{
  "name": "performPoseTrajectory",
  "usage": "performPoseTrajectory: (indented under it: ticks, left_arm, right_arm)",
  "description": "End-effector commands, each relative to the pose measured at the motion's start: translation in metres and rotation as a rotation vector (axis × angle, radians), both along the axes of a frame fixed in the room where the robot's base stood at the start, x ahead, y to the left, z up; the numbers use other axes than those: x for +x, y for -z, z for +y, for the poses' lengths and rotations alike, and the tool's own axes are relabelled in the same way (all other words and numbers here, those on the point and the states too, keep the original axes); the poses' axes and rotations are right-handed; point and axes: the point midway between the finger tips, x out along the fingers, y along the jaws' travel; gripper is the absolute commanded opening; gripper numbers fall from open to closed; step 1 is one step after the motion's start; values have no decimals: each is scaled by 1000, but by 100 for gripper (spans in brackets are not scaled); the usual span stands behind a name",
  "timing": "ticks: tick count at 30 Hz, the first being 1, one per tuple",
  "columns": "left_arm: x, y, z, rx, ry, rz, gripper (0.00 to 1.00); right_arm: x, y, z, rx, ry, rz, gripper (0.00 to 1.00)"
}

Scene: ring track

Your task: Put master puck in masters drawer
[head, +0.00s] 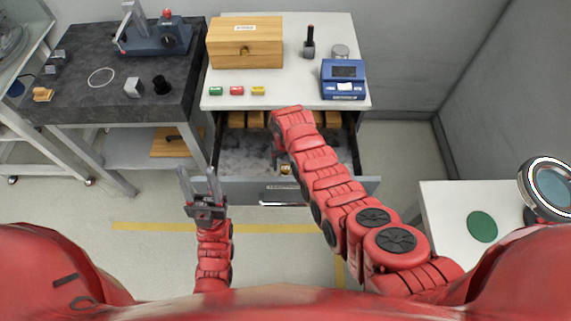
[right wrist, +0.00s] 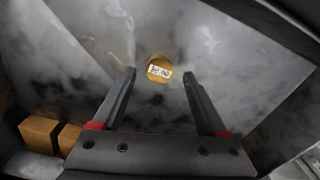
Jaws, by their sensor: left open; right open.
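The drawer (head: 255,186) under the white bench stands open, with a label on its front. A round brass-coloured puck with a white label, apparently the master puck (right wrist: 159,67), lies on the grey drawer floor; in the head view it shows small (head: 286,169) near the drawer front. My right arm reaches over the drawer and hides most of its gripper in the head view. In the right wrist view my right gripper (right wrist: 158,76) is open and empty, its fingertips to either side of the puck in the picture. My left gripper (head: 199,172) is open and empty, left of the drawer.
Several wooden blocks (right wrist: 40,134) sit along the drawer's back. On the bench are a wooden box (head: 245,52), a blue device (head: 343,88), a black-handled tool (head: 309,48) and small coloured pieces (head: 237,91). A dark table (head: 75,100) stands left, a white table (head: 450,222) right.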

Motion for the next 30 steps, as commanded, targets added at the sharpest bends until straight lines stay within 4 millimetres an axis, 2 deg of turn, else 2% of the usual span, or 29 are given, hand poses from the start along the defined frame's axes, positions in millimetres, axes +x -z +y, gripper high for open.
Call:
performPoseTrajectory:
  ticks: [15,18,22,30]
  left_arm:
    - [0,16,0,0,0,0,50]
    - [0,13,0,0,0,0,50]
    - [0,13,0,0,0,0,50]
    - [0,13,0,0,0,0,50]
  right_arm:
    - [0,-75,0,3,1,-6,75]
    - [0,-92,0,1,1,-2,75]
    - [0,-103,0,2,1,-4,75]
    - [-1,-105,0,0,1,0,75]
